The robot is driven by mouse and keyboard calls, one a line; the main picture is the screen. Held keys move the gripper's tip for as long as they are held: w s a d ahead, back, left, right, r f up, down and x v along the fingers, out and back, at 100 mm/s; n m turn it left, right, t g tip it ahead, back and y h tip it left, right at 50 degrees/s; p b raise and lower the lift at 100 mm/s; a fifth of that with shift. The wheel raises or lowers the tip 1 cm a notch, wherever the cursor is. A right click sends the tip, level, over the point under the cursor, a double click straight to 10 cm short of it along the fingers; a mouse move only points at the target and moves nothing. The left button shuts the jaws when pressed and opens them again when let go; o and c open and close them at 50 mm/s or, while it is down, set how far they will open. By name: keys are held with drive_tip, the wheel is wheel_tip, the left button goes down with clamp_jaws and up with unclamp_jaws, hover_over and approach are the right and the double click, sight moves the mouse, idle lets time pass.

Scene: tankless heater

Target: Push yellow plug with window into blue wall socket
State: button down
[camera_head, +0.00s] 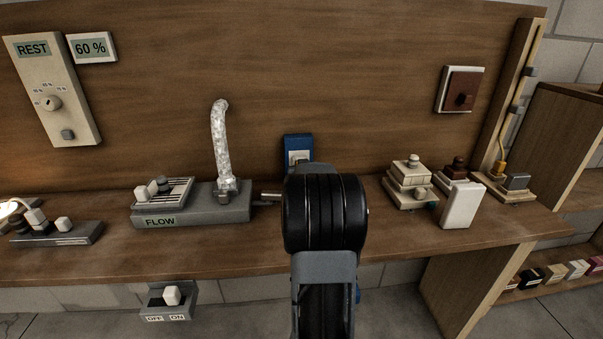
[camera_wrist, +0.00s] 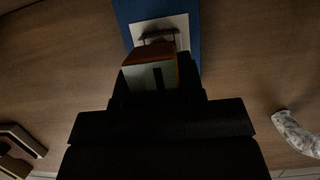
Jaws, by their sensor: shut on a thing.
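The blue wall socket (camera_head: 293,142) is on the wooden back panel, with a pale plate at its centre. It also shows at the top of the wrist view (camera_wrist: 124,14), where a dark slot or bar shows on the pale plate. My gripper (camera_wrist: 158,92) is shut on the yellow plug with window (camera_wrist: 150,76), which looks orange-yellow with a grey face and a dark stripe. The plug is right in front of the pale plate. I cannot tell whether it touches the plate. In the head view my arm hides the plug and the gripper's fingers.
A grey FLOW unit (camera_head: 191,207) with a clear hose (camera_head: 221,144) stands left of my arm. Stacked cream blocks (camera_head: 410,184) and a white block (camera_head: 461,206) stand to the right. A dark red wall fitting (camera_head: 460,90) is at the upper right. The panel around the socket is clear.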

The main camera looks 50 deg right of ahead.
drive_tip(key=shift+w+d, duration=0.5)
drive_tip(key=shift+w, duration=0.2)
drive_tip(key=c, duration=0.6)
unclamp_jaws()
drive_tip(key=shift+c, duration=0.2)
drive_tip(key=p+v, duration=0.2)
drive_tip(key=v, duration=1.1)
drive_tip(key=shift+s+a+r, duration=0.2)
drive_tip(key=shift+s, duration=0.1)
